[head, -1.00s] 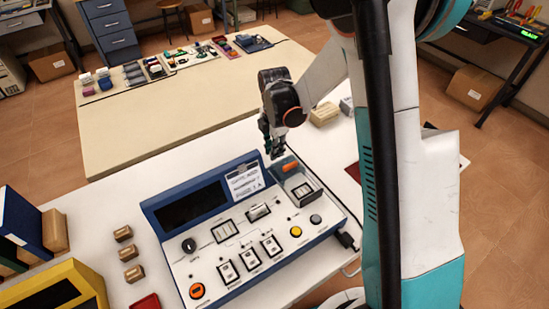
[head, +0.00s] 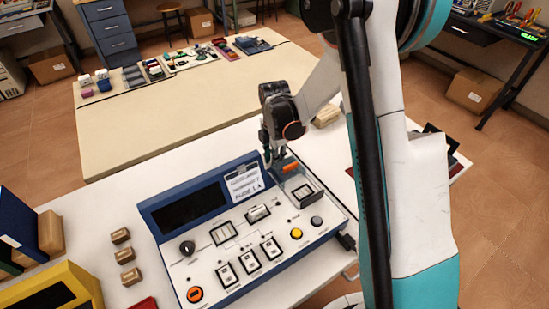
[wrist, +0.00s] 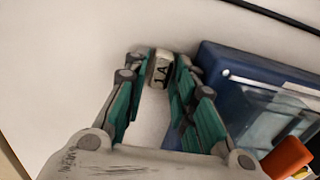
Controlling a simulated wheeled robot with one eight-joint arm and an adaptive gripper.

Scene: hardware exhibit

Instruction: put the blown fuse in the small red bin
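A small pale block marked "1A" (wrist: 160,70), which looks like a fuse, sits between my fingertips in the wrist view. Both finger pads appear to touch it. My gripper (head: 271,157) points down just behind the back right corner of the blue-and-white test panel (head: 165,227), by its orange part (head: 291,167). The block is too small to make out in the head view. Whether it is blown cannot be seen. A red container (head: 142,304), likely the small red bin, is cut off at the head view's bottom edge, left of the panel.
Several small brown boxes (head: 124,254) stand left of the panel. A tan box (head: 326,116) stands behind my gripper. A cable (head: 348,242) leaves the panel's right side. White tabletop is free behind the panel.

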